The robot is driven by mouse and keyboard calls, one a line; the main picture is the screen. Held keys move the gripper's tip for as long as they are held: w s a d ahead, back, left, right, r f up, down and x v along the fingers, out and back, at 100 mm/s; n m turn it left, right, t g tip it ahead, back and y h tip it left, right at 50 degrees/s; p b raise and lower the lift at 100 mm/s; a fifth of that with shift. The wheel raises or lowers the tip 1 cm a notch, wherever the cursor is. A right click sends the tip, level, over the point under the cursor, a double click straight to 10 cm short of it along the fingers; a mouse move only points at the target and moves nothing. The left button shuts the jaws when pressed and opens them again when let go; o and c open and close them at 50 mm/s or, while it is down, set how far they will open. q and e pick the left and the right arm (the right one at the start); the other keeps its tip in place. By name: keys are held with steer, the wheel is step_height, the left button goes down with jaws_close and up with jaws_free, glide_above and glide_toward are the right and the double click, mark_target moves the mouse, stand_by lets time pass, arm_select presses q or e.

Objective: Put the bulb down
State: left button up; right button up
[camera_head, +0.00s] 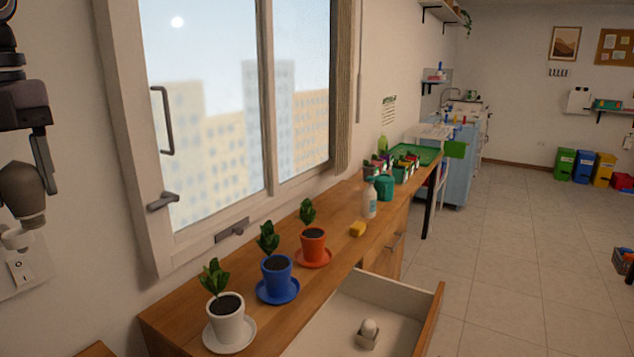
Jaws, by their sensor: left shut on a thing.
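My left gripper (40,152) is at the left edge, in front of the wall, pointing down. It is shut on a dull grey-brown bulb (22,192), which hangs below its fingers with the rounded part up. A white wall socket (16,238) is right under the bulb's narrow end. I cannot tell whether they touch. A pale bulb (370,326) stands in a small holder (367,341) inside the open drawer (400,292). My right gripper is out of view.
A switch plate (22,270) is below the socket. Potted plants in white (226,318), blue (276,278) and orange (313,246) pots stand on the wooden counter (175,325). A yellow sponge (357,229) and a spray bottle (369,202) are farther back. The drawer's floor is mostly clear.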

arm_select(q)
steer(key=s+a+f+m, duration=0.2)
steer(key=s+a, duration=0.2)
steer(key=a, duration=0.3)
steer(key=s+a+f+m, duration=0.2)
steer(key=s+a, duration=0.2)
steer(key=a, duration=0.3)
step_height(320, 180, down, 13)
steer(key=s+a+m, duration=0.2)
steer(key=s+m, duration=0.1)
steer(key=m, duration=0.6)
steer(key=w+d+f+m, duration=0.5)
steer(key=d+f+m, duration=0.5)
steer(key=d+m, duration=0.25)
steer(key=w+d+m, duration=0.3)
steer(key=d+m, duration=0.6)
steer(key=m, duration=0.1)
steer(key=w+d+m, duration=0.2)
steer(key=d+m, duration=0.7)
steer(key=m, duration=0.1)
steer(key=shift+d+f, duration=0.25)
steer(key=shift+f, duration=0.7)
steer(key=shift+d+f, duration=0.25)
steer(key=shift+f, duration=0.65)
